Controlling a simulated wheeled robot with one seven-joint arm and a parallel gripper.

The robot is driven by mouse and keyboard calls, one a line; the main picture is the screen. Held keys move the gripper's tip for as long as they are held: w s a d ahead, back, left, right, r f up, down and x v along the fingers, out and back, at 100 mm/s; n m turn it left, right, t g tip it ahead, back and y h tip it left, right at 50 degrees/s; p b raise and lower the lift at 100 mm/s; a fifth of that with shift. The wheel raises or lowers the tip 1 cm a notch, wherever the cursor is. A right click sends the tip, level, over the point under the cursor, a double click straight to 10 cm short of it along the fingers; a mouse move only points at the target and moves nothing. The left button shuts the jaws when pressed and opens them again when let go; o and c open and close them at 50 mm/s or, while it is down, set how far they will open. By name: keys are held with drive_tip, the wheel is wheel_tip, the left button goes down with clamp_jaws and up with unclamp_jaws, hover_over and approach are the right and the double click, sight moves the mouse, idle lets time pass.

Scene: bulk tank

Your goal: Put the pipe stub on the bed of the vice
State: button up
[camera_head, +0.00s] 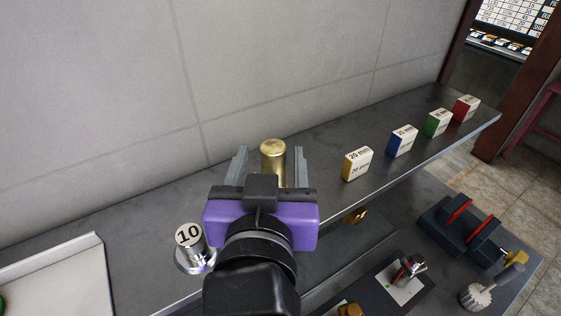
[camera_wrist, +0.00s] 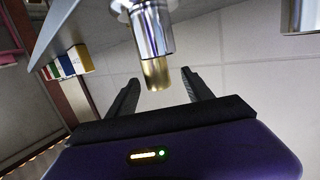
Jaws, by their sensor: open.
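The brass pipe stub (camera_head: 273,155) stands upright on the grey ledge, its lower part hidden behind my gripper in the head view. In the wrist view the brass end (camera_wrist: 155,75) shows with a shiny chrome cylinder (camera_wrist: 152,32) adjoining it; I cannot tell whether they are one piece. My gripper (camera_head: 270,163) is open, with one finger on either side of the stub. I cannot tell whether either finger touches it. The dark blue vice (camera_head: 447,234) with red-faced jaws is on the lower bench at right, a gap between its jaws.
A chrome piece marked 10 (camera_head: 190,245) stands left of my gripper. Yellow, blue, green and red labelled blocks (camera_head: 402,141) line the ledge to the right. A knurled metal part (camera_head: 475,294) and a dark board with small fittings (camera_head: 385,291) lie near the vice.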

sight(274, 142)
drive_tip(key=w, duration=0.1)
drive_tip(key=w+p, duration=0.1)
drive_tip(key=w, duration=0.3)
drive_tip(key=shift+w+d+f+p, duration=0.2)
drive_tip(key=shift+f+p, duration=0.1)
drive_tip(key=shift+f, duration=0.1)
clamp_jaws()
